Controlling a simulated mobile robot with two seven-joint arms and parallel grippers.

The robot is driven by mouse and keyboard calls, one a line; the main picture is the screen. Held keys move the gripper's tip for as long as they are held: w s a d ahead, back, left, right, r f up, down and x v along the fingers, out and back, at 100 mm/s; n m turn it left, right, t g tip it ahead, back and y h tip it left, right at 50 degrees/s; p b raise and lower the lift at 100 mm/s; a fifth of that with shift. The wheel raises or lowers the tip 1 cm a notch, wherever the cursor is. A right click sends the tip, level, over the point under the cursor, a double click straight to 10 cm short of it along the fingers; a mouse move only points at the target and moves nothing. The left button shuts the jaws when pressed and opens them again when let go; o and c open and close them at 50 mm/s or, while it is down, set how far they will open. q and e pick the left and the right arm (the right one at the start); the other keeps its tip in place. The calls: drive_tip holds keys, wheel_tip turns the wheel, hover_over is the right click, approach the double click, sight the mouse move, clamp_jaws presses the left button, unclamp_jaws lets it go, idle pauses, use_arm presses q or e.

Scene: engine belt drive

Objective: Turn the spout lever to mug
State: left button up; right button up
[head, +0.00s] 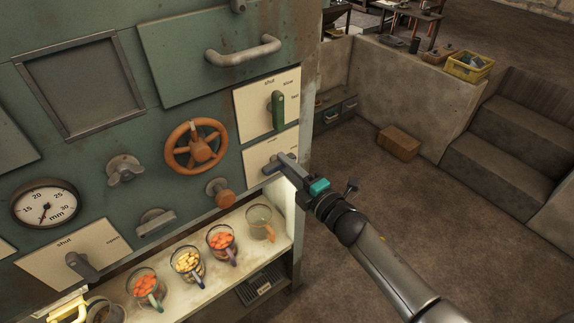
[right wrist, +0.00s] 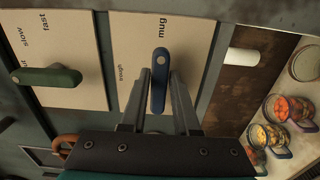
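The spout lever (right wrist: 159,80) is a blue handle on a cream plate (right wrist: 131,45) marked "mug" and a second word that is hard to read. The blue lever (head: 270,168) shows only in part there. My left gripper is not in view.
A green lever (head: 277,112) on a shut/slow/fast plate is just above. An orange wheel (head: 196,147) and an orange knob (head: 220,193) are to the left. Below, a lit shelf holds several glass mugs, one seemingly empty (head: 259,222).

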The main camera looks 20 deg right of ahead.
drive_tip(key=o, duration=0.4)
drive_tip(key=shift+c, duration=0.2)
drive_tip(key=v, duration=1.5)
drive_tip(key=shift+b, duration=0.45)
drive_tip(key=shift+s+r, duration=0.1)
